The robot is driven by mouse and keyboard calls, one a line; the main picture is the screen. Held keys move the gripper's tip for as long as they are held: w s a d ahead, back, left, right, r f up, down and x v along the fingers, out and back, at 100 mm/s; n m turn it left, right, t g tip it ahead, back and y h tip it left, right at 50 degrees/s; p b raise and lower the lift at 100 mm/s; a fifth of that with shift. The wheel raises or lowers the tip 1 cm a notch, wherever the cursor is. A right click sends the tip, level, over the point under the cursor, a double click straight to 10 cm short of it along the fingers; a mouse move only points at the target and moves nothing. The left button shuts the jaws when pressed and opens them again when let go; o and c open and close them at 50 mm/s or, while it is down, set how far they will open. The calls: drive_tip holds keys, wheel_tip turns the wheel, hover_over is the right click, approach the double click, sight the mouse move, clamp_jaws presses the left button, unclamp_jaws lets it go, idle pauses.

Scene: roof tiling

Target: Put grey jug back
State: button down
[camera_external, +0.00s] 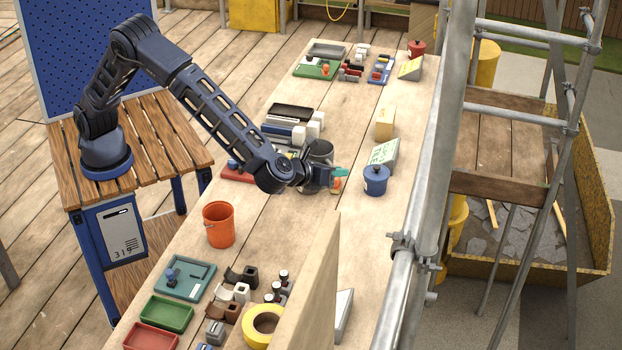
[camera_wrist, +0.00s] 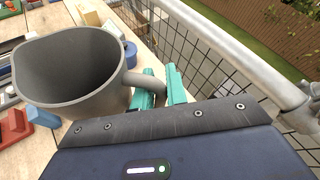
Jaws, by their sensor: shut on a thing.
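The grey jug (camera_external: 320,152) is at the middle of the long wooden bench, partly hidden behind my gripper (camera_external: 337,177) in the external view. In the wrist view the jug (camera_wrist: 70,75) is upright, open at the top and looks empty. My gripper (camera_wrist: 160,92) has teal fingers, shut on the jug's handle at its right side. I cannot tell whether the jug's base touches the bench or is slightly above it.
A blue lidded pot (camera_external: 375,180) and a sign block (camera_external: 384,154) stand right of the jug. An orange bucket (camera_external: 218,225) stands nearer the front left. Dark and white blocks (camera_external: 290,125) lie behind the jug. Scaffold poles (camera_external: 440,150) run along the bench's right side.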

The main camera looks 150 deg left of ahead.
wheel_tip(320, 180, down, 18)
drive_tip(key=shift+f, duration=0.1)
idle(0.5)
drive_tip(key=shift+f, duration=0.1)
drive_tip(key=c, duration=1.4)
unclamp_jaws()
drive_tip(key=shift+d, duration=0.2)
drive_tip(key=v, duration=1.1)
drive_tip(key=shift+d+r, duration=0.25)
